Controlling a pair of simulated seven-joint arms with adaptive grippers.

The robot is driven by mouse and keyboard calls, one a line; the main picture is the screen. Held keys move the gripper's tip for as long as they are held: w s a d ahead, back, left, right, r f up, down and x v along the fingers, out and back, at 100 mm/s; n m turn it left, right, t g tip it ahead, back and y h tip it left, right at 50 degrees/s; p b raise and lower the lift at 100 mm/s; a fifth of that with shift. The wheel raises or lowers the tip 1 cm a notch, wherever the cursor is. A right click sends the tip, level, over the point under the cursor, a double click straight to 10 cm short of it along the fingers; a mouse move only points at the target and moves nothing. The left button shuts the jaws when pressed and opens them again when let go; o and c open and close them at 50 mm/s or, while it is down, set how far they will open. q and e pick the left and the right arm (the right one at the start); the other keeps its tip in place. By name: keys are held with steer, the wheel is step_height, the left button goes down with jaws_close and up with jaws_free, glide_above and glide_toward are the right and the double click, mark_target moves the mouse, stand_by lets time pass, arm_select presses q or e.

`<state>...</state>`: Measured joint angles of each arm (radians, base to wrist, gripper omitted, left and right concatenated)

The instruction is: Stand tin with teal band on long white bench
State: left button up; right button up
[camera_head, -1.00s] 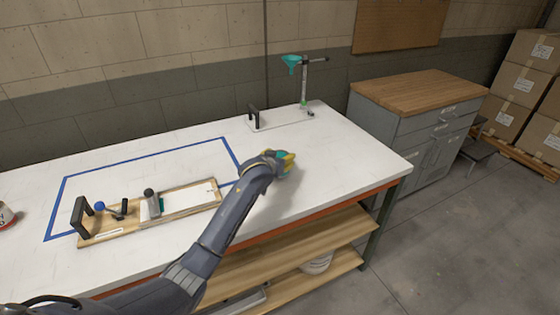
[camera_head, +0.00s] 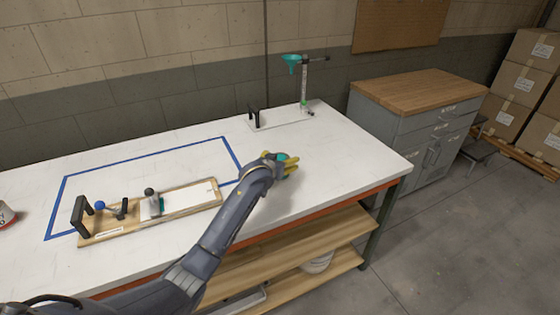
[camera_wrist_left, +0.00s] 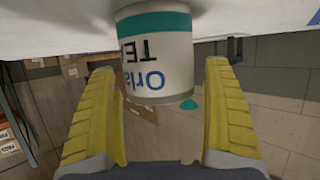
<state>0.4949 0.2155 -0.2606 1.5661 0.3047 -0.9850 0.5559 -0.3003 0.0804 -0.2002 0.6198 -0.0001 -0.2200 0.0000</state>
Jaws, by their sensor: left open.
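The tin with the teal band (camera_wrist_left: 155,55) fills the upper middle of the left wrist view, which is upside down. It is white with dark and blue lettering, and its banded end meets the white surface of the bench. It appears upright there. My left gripper (camera_head: 291,164) is open, with yellow fingers on either side of the tin and gaps visible between them in the left wrist view (camera_wrist_left: 163,112). In the head view the hand hides most of the tin. The long white bench (camera_head: 345,150) runs across the head view. My right gripper is not in view.
A wooden jig with a black handle (camera_head: 80,217) lies left of my arm, partly within a blue tape outline (camera_head: 130,157). A stand with a teal funnel (camera_head: 291,60) is at the back. A red-and-white can (camera_head: 5,217) sits at the left edge. Bench right of the hand is clear.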

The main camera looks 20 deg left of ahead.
arm_select(q)
steer(key=shift+r, duration=0.1)
steer(key=shift+s+r, duration=0.25)
steer(key=shift+s, duration=0.25)
steer(key=v, duration=1.1)
